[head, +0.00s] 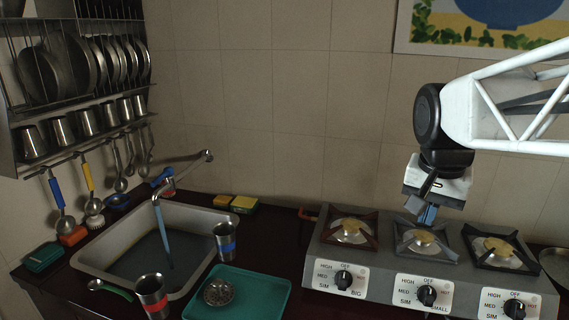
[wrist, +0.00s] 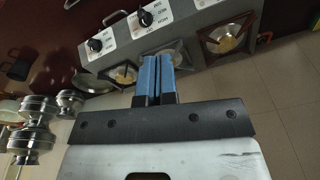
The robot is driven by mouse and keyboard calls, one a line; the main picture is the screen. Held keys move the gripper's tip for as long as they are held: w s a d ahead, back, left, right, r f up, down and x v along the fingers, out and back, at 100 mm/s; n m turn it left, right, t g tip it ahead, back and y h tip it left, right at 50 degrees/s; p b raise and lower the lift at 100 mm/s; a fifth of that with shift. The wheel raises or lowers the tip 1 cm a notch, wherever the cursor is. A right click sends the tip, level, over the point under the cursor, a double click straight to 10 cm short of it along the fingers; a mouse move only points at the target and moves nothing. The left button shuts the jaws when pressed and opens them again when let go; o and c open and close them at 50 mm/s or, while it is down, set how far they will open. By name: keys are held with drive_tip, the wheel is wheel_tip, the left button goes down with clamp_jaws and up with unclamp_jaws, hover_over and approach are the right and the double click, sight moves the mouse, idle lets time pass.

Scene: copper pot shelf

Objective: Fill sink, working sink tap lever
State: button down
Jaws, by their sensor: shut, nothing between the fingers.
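The grey sink (head: 205,215) is set in the dark counter at the left in the head view. A metal tap (head: 182,172) reaches over it from the back. A blue stream (head: 163,235) runs from its spout down into the basin, where dark water seems to lie. A rounded end (head: 208,156) shows at the tap's upper right; I cannot tell surely whether this is the lever. My gripper (head: 428,214) is above the stove, well to the right of the sink and apart from the tap. Its blue fingers (wrist: 155,76) are shut and empty in the wrist view.
A three-burner stove (head: 385,275) stands below my gripper. Steel cups (head: 152,295) (head: 225,243) and a teal tray (head: 255,300) are by the sink. Sponges (head: 243,204) lie behind it. A dish rack (head: 75,100) with hanging utensils is on the left wall.

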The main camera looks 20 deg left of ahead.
drive_tip(key=w+a+r+m+g, duration=0.15)
drive_tip(key=w+a+r, duration=0.25)
drive_tip(key=w+a, duration=0.45)
drive_tip(key=w+a+r+m+t, duration=0.1)
drive_tip(key=w+a+r+m, duration=0.15)
drive_tip(key=w+a, duration=0.55)
drive_tip(key=m+h, duration=0.3)
drive_tip(key=m, duration=0.4)
hover_over(162, 177)
drive_tip(key=d, duration=0.1)
wheel_tip(162, 177, down, 5)
drive_tip(key=s+a+f+m, duration=0.1)
drive_tip(key=s+a+f, duration=0.1)
drive_tip(key=a, duration=0.3)
drive_tip(key=s+a+f+m, duration=0.1)
drive_tip(key=s+a+f, duration=0.1)
drive_tip(key=a, duration=0.3)
drive_tip(key=shift+s+a+g, duration=0.35)
drive_tip(key=shift+s, duration=0.5)
drive_tip(key=shift+f, duration=0.1)
drive_tip(key=w+d+f, duration=0.1)
drive_tip(key=d+f, duration=0.6)
drive_tip(key=f, duration=0.3)
